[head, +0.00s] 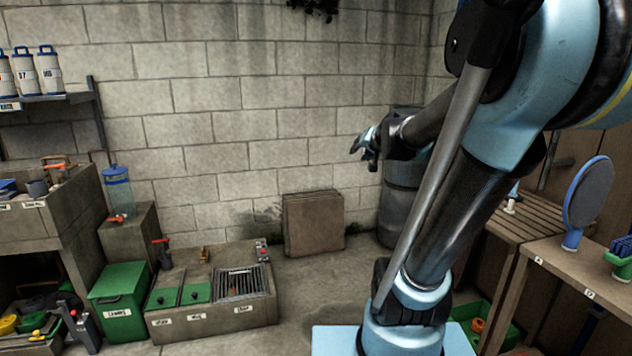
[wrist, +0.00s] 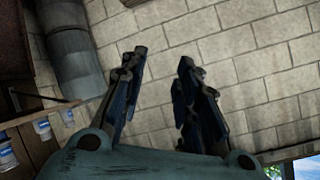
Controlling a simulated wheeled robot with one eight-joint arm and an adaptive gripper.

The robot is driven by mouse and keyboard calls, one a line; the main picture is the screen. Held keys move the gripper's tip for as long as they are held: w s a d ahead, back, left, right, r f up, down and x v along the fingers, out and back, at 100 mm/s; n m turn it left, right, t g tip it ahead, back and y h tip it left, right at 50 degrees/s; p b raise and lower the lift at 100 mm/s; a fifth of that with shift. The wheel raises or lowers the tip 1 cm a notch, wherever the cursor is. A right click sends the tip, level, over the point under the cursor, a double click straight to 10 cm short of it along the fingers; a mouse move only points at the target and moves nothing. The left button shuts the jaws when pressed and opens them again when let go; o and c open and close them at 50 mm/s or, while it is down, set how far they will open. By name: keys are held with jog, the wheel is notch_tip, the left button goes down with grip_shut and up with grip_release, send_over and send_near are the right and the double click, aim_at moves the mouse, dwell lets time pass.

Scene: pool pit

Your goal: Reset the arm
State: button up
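My gripper (head: 364,148) shows in the head view at the end of my raised arm, in front of the block wall and pointing left. In the wrist view its two dark fingers (wrist: 158,82) stand apart with bare wall between them. It is open and holds nothing. My arm rises on the right side of the head view, bends at the top and comes back down to the gripper. No object touches the gripper.
A low concrete box with a grate (head: 240,283) and a green bin (head: 119,300) stand on the left. A brown slab (head: 313,224) leans on the wall near a dark barrel (head: 402,205). A wooden bench with a round blue-rimmed paddle (head: 588,193) is on the right. Air around the gripper is clear.

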jog(key=s+d+f+n+g+h, duration=0.1)
jog(key=s+f+g, duration=0.2)
jog(key=s+f, duration=0.4)
jog(key=s+d+f+n+g+h, duration=0.1)
jog(key=s+f+g, duration=0.2)
jog(key=s+f, duration=0.4)
jog(key=s+d+f+n+g, duration=0.1)
jog(key=s+f+g, duration=0.3)
jog(key=s, duration=1.2)
notch_tip(320, 180, down, 4)
jog(key=shift+s+d+r+n+h, duration=0.2)
jog(key=shift+s+d+n+h, duration=0.1)
jog(key=shift+s+n+h, duration=0.15)
jog(key=shift+w+d, duration=0.1)
